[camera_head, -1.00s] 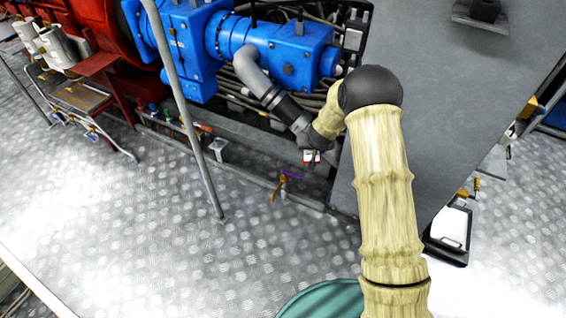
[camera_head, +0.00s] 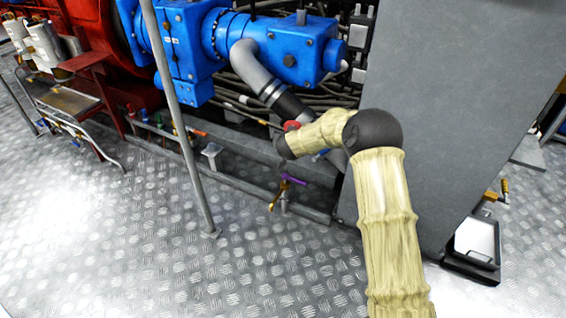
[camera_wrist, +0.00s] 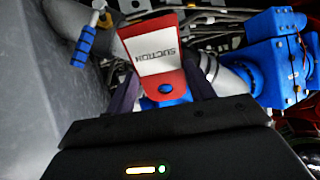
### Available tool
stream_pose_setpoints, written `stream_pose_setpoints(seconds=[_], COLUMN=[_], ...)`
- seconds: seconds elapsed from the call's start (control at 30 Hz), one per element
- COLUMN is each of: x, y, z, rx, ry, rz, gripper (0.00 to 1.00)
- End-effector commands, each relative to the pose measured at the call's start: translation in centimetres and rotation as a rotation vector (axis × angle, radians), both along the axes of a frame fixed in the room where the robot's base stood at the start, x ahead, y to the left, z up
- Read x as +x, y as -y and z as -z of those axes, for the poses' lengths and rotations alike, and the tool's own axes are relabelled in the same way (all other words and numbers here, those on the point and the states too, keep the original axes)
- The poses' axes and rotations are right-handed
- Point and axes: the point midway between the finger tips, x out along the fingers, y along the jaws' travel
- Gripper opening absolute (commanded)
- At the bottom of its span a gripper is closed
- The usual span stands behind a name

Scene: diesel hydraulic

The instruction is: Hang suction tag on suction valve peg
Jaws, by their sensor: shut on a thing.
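In the wrist view, my gripper (camera_wrist: 164,98) is shut on the suction tag (camera_wrist: 156,56), a red-edged white plate marked "SUCTION". The tag sticks out ahead of the dark fingers, and a round blue spot shows in its red end between them. A valve with a blue handle (camera_wrist: 86,43) is at the upper left, apart from the tag. I cannot make out the suction valve peg. In the head view, my gripper is mostly hidden behind my wrist, below the grey pipe. A bit of red there may be the tag.
A blue pump housing (camera_head: 290,48) with a grey bent pipe (camera_head: 252,68) stands behind my arm. A grey cabinet (camera_head: 445,110) is close on the right. A grey post (camera_head: 172,90) stands left. A purple-and-yellow-handled valve (camera_head: 285,192) sits low. The patterned metal floor at left is clear.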

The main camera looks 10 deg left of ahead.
Motion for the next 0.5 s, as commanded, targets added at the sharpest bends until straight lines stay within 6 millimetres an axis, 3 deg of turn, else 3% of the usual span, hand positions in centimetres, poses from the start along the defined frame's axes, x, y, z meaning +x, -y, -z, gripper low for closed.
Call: stream_pose_setpoints(seconds=[0.03, 0.5], x=[0.3, 2.1], y=[-0.4, -2.9], z=[1.7, 6.3], rx=[0.003, 0.003], ry=[0.02, 0.196], rz=[0.009, 0.114], gripper=[0.32, 0.32])
